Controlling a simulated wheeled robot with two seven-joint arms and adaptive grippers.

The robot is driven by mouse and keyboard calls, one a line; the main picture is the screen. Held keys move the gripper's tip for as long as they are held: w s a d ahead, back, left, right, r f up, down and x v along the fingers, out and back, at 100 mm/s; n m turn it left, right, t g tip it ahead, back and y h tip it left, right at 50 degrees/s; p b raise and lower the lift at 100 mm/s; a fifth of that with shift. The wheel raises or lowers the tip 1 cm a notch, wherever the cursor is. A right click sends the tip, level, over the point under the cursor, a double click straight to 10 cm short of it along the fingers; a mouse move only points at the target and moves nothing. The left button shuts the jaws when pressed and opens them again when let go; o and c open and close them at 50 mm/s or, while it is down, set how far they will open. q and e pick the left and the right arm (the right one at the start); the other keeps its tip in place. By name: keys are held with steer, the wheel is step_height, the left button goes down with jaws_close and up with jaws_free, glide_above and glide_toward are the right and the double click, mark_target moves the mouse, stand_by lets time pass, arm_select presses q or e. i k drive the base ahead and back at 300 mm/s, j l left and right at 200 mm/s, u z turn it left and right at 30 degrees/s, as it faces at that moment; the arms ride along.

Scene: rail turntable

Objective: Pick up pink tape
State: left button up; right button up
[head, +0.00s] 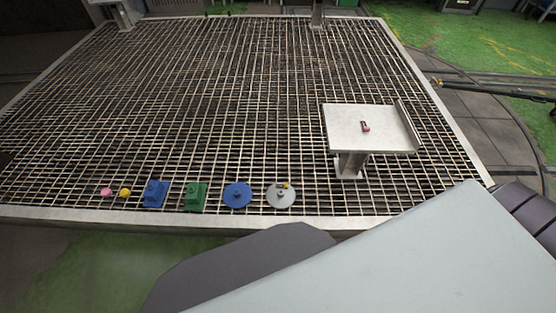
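A small round pink item (106,192), likely the pink tape, lies near the front left edge of the metal grating. It is too small to tell if it is a roll. A small red or pinkish item (366,127) with a pale part lies on the raised metal stand (345,114) at the right, and its kind is unclear. Neither of my grippers is in view. Large grey and dark parts, apparently my own arm or body, fill the bottom and lower right.
Right of the pink item, in a row, are a yellow item (125,193), a blue block (152,201), a green block (194,203), a blue disc (232,202) and a grey disc (273,201). The wide grating (200,90) behind them is mostly clear.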

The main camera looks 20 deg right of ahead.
mark_target(365, 125)
steer(key=z, duration=0.8)
